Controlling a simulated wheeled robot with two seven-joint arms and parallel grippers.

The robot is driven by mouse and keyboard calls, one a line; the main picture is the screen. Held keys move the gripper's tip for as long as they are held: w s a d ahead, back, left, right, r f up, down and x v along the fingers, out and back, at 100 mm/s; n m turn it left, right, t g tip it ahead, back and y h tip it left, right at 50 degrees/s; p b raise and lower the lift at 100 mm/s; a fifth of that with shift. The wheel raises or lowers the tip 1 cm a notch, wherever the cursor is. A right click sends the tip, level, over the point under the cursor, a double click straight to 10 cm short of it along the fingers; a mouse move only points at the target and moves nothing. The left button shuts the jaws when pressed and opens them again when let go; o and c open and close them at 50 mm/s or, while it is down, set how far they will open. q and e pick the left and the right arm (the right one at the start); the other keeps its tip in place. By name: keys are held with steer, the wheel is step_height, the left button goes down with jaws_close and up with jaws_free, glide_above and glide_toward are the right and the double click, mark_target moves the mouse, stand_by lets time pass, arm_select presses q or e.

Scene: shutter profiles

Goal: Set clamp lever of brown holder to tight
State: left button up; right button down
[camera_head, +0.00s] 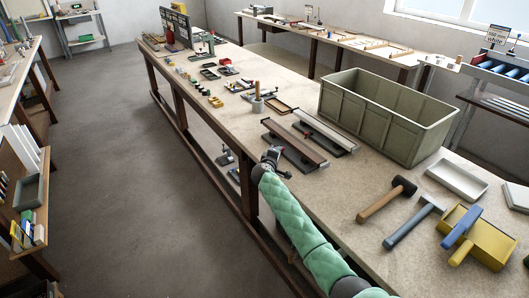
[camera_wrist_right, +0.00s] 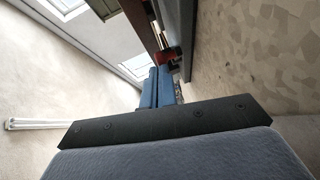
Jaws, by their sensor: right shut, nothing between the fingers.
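The brown holder (camera_head: 297,143) is a long, low bar on a dark base, lying near the front edge of the workbench in the head view. My right gripper (camera_head: 272,155) is at its near left end, close to the bench edge. In the right wrist view the blue fingers (camera_wrist_right: 157,88) are shut and empty. A small red part (camera_wrist_right: 169,57), which looks like the clamp lever, shows just beyond the fingertips, beside a brown bar (camera_wrist_right: 138,18). I cannot tell whether the fingers touch it or which way it is set. My left gripper is not in view.
A second holder (camera_head: 325,131) lies just behind the brown one. A large green-grey crate (camera_head: 372,124) stands to the right. Small parts cover the bench farther left.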

steer(key=shift+s+d+n+t+y, duration=0.1)
steer(key=shift+d+n+t+y, duration=0.25)
steer(key=shift+d+y, duration=0.25)
steer(key=shift+d+n+y, duration=0.4)
steer(key=shift+n+y, duration=0.35)
steer(key=shift+y, duration=0.25)
steer(key=shift+d+n+t+y, duration=0.15)
steer(key=shift+n+t+y, duration=0.1)
steer(key=shift+n+y, duration=0.05)
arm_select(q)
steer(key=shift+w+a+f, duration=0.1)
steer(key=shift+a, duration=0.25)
arm_select(e)
steer(key=shift+d+f, duration=0.1)
steer(key=shift+d, duration=0.35)
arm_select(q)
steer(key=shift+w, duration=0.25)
